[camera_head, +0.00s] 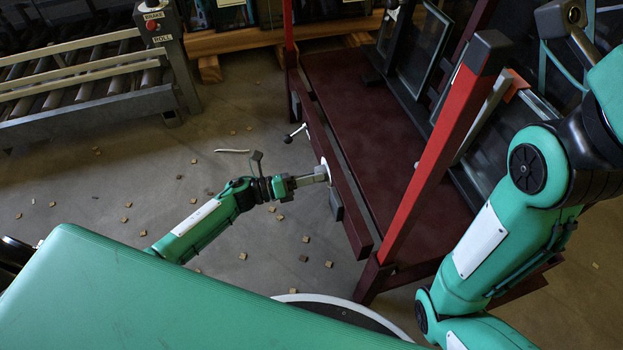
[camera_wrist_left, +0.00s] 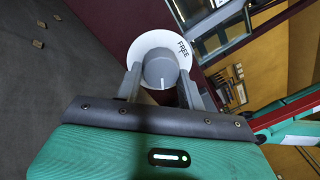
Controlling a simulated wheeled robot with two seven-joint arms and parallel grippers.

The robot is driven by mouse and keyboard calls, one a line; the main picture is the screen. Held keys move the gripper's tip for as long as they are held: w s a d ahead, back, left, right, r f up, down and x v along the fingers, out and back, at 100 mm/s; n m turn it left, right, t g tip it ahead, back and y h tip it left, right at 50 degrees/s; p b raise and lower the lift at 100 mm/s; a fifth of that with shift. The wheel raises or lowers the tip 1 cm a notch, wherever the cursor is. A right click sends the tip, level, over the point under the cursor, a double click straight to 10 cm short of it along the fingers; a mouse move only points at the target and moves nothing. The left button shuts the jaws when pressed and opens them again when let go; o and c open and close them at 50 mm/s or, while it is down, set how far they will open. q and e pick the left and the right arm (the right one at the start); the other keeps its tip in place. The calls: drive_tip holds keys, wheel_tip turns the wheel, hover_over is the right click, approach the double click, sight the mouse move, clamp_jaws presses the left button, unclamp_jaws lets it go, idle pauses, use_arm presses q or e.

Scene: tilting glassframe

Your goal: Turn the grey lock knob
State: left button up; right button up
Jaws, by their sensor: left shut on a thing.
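The grey lock knob (camera_wrist_left: 160,70) is a round grey cap on a white dial (camera_wrist_left: 142,45), with the word FREE printed at its upper right in the left wrist view. A short pale line shows on the knob's face. My left gripper (camera_wrist_left: 160,88) is shut on the knob, with one finger on each side. In the head view my left gripper (camera_head: 321,174) reaches the white dial (camera_head: 326,165) on the side rail of the dark red frame; the knob is mostly hidden there by the fingers. My right gripper is not in view.
The dark red tilting frame (camera_head: 362,120) has a bright red post (camera_head: 440,150) and glass panes (camera_head: 418,50) behind. A lever with a black ball (camera_head: 289,138) sticks out left of the rail. A roller conveyor (camera_head: 90,75) stands upper left. Small wooden blocks litter the floor.

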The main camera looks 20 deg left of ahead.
use_arm(q)
drive_tip(key=shift+f+m, duration=0.1)
drive_tip(key=shift+m, duration=0.2)
drive_tip(key=o, duration=1)
